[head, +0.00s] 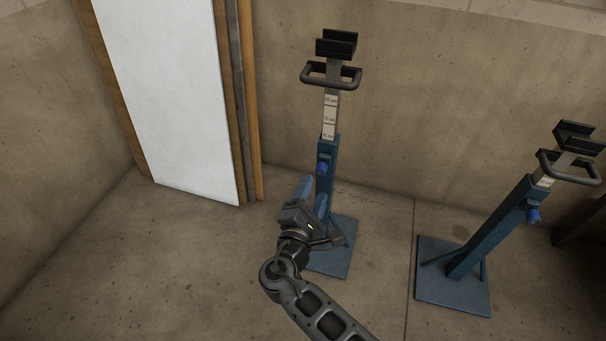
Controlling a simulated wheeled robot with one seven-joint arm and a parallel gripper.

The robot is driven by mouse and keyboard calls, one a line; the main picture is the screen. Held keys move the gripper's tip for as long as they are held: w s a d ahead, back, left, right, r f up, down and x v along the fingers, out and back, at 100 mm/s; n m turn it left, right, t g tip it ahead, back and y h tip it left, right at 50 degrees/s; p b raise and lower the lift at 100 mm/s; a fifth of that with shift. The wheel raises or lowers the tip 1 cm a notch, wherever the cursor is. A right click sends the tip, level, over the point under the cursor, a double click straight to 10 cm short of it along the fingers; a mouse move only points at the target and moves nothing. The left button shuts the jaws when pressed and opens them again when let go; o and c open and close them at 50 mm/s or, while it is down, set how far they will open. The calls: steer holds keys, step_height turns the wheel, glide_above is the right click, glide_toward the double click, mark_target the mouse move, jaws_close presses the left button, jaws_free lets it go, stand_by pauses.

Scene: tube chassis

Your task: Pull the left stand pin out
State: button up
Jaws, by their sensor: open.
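The left stand (326,215) is a blue post on a blue base plate, with a grey inner tube, height labels, a dark handle and a black cradle on top. Its pin (322,168) shows as a small blue knob near the top of the blue post. My gripper (313,194) is open, with two blue fingers pointing up in the picture. It sits just below the pin and in front of the post, apparently empty. My gripper and arm hide part of the lower post and base. Depth between fingers and pin is hard to judge.
A right stand (490,226) of the same kind, with its own blue pin (534,215), leans in view at the right. A white panel (172,95) with wooden edges stands behind at the left. Concrete walls close the back. Floor between the stands is clear.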

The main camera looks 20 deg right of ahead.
mark_target(320, 172)
steer(key=shift+b+x, duration=0.95)
steer(key=shift+x, duration=2.95)
steer(key=shift+c, duration=0.5)
jaws_close()
